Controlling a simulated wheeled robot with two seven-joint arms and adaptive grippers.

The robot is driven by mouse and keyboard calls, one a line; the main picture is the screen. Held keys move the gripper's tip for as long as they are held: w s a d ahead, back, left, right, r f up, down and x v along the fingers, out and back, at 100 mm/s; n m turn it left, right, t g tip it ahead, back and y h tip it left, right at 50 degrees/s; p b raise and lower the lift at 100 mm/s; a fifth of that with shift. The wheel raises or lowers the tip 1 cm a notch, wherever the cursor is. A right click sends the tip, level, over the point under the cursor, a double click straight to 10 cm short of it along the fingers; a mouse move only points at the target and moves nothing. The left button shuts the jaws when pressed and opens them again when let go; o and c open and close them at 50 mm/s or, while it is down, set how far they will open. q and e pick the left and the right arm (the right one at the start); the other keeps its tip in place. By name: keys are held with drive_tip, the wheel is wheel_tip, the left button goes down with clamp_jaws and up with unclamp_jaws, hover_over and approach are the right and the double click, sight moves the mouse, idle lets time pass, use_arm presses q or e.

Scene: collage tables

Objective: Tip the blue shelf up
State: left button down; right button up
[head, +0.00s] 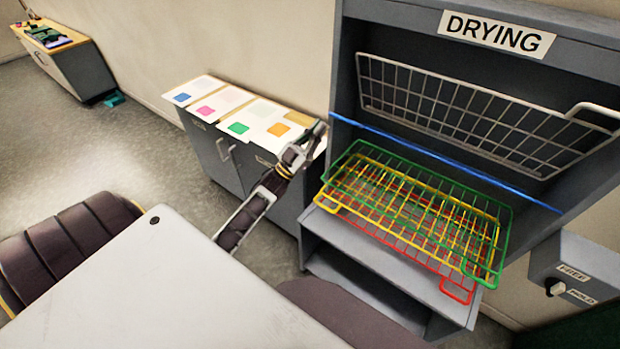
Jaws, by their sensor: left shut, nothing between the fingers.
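The blue shelf (445,161) is in the drying rack (341,80) and shows only as a thin blue line, seen nearly edge-on. It lies above the green wire shelf (508,232) and below the pale wire shelf (592,109), which is tipped up towards the back of the rack. My left gripper (319,129) is shut and empty, just left of the blue shelf's left end in the picture. I cannot tell whether it touches the rack or the shelf. My right gripper is out of view.
Yellow (491,277) and red (457,297) wire shelves lie under the green one. A grey cabinet (215,150) with several colour-patched sheets stands left of the rack.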

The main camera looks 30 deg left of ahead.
use_arm(q)
drive_tip(key=shift+n+g+y, duration=0.4)
drive_tip(key=shift+w+d+r+p, duration=0.1)
drive_tip(key=shift+w+r+p, duration=0.8)
drive_tip(key=shift+r, duration=0.3)
drive_tip(key=shift+w+a+r+p, duration=0.1)
drive_tip(key=shift+w+r+p, duration=0.75)
drive_tip(key=shift+r, duration=0.4)
drive_tip(key=shift+w+d+r+p, duration=0.1)
drive_tip(key=shift+w+r+p, duration=0.75)
drive_tip(key=shift+r, duration=0.35)
drive_tip(key=w+r, duration=0.5)
drive_tip(key=w, duration=0.1)
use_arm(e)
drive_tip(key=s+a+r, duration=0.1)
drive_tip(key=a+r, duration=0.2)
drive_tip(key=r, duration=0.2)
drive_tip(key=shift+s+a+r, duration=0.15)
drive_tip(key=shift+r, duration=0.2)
use_arm(q)
drive_tip(key=shift+d, duration=0.1)
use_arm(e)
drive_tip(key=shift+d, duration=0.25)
use_arm(q)
drive_tip(key=shift+f, duration=0.15)
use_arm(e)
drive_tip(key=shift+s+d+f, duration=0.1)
